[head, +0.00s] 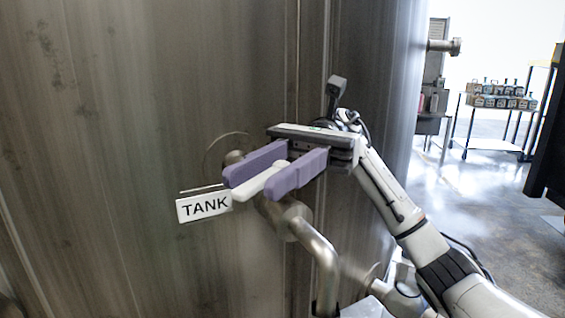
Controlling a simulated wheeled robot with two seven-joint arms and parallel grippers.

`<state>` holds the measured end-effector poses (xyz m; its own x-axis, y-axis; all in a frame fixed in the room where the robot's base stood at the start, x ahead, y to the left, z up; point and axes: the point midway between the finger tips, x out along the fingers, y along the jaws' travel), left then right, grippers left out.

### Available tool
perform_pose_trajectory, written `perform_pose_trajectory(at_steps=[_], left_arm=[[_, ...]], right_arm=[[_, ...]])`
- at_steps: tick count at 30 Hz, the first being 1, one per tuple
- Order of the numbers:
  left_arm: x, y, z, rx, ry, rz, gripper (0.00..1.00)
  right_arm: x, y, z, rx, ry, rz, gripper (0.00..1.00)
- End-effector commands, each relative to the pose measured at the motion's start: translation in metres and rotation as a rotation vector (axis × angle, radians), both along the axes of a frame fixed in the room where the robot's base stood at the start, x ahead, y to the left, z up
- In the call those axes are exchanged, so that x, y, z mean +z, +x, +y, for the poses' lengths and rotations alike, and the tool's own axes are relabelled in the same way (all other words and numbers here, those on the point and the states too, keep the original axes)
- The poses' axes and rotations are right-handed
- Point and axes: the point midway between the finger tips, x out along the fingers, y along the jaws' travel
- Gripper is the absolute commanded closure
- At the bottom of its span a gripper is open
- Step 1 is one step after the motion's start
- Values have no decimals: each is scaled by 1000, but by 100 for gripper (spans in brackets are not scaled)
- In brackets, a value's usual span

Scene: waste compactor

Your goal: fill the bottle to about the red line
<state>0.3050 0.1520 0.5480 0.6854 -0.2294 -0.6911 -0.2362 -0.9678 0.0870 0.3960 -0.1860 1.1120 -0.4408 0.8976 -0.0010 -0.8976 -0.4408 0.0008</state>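My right gripper (249,186) has two purple fingers, spread apart on either side of a white lever handle (261,180) on the tank's valve. A gap shows between the handle and the finger on its right; I cannot tell whether the other finger touches it. The metal outlet pipe (322,252) curves from below the handle to the right and down. The large metal tank (130,120) fills the left and middle of the view. The bottle, its red line and my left gripper are not in view.
A white sign reading TANK (204,205) is left of the valve. Behind on the right, a table (491,144) holds several bottle-like containers (502,96). A grey cabinet (432,100) stands beyond the tank's edge. Grey floor between them is open.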

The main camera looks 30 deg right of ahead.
Motion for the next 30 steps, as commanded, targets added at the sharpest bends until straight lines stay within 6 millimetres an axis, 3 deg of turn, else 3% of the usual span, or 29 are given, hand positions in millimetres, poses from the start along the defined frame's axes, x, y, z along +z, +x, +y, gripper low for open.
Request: perform_pose_trajectory(at_steps=[9,18,30], left_arm=[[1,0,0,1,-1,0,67],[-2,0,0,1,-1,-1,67],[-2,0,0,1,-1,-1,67]], right_arm=[[2,28,-57,-3,4,0,67],[0,37,-76,-1,0,0,67],[0,38,-78,-2,1,0,67]])
